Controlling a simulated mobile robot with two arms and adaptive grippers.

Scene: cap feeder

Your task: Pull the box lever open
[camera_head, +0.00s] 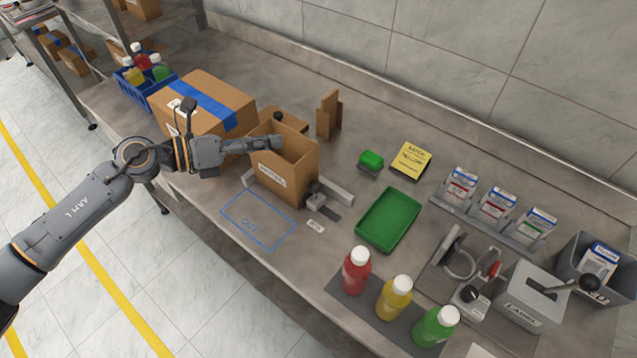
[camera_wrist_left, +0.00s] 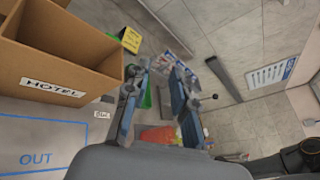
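An open cardboard box (camera_head: 287,178) stands upright on the bench; its wall with a HOTEL label shows in the left wrist view (camera_wrist_left: 75,55). A grey metal clamp-like fitting (camera_head: 317,198) sits at its front right foot; I cannot tell whether this is the box lever. A lever with a black ball knob (camera_head: 589,284) shows at the white label box (camera_head: 535,298) on the far right. My left gripper (camera_head: 270,144) is at the box's upper left edge; contact is unclear. Its fingers are spread and empty in the left wrist view (camera_wrist_left: 158,105). My right gripper is out of view.
A taped carton (camera_head: 203,100) stands close behind my left wrist. The blue OUT outline (camera_head: 258,220) is bare.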

